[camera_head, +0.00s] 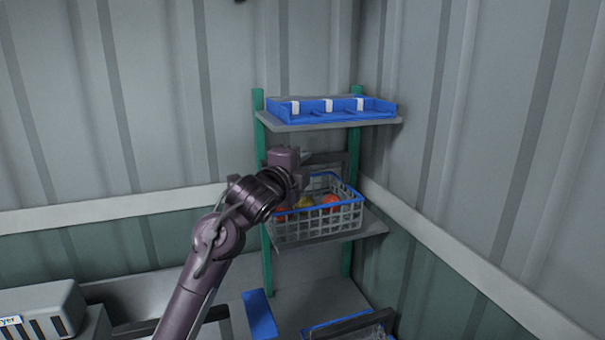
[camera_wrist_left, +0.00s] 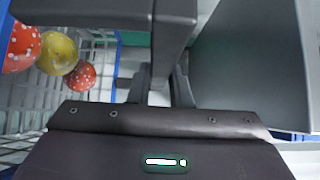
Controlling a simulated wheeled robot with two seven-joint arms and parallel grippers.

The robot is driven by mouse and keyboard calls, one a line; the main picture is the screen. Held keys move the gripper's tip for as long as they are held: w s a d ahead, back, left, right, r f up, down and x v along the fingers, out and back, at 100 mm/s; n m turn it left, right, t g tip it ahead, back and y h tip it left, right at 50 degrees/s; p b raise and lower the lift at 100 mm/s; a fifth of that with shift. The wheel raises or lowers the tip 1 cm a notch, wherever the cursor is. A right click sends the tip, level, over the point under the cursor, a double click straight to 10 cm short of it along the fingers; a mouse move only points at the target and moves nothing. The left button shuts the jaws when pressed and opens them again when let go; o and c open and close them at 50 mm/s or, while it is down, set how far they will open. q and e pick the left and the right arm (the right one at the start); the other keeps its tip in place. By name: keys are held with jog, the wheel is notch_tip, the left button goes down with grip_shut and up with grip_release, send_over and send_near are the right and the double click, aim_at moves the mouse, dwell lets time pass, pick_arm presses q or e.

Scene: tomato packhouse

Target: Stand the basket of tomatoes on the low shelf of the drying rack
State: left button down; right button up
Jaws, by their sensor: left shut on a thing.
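The basket (camera_head: 318,222) is a light grey mesh crate with a blue rim and a dark handle. It holds red and yellow tomatoes (camera_head: 331,200), also visible at the left of the left wrist view (camera_wrist_left: 62,54). The basket is at the low shelf (camera_head: 372,226) of the drying rack, which has green posts (camera_head: 347,258); I cannot tell whether its base fully touches the shelf. My left gripper (camera_head: 298,178) is shut on the basket's dark handle, above the basket's left side. The fingers also show in the left wrist view (camera_wrist_left: 162,88). My right gripper is out of view.
The upper shelf (camera_head: 325,122) holds a blue tray (camera_head: 332,110) with white clips, close above my gripper. Corrugated walls meet just right of the rack. Below are a blue item (camera_head: 260,314) and a blue-rimmed container (camera_head: 340,325). A grey-white box (camera_head: 42,308) stands lower left.

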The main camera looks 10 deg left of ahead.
pick_arm(q)
notch_tip(320, 180, down, 3)
jog(key=shift+f+p, duration=0.15)
jog(key=shift+p, duration=0.65)
jog(key=shift+f, duration=0.15)
jog(key=c, duration=1.3)
grip_release()
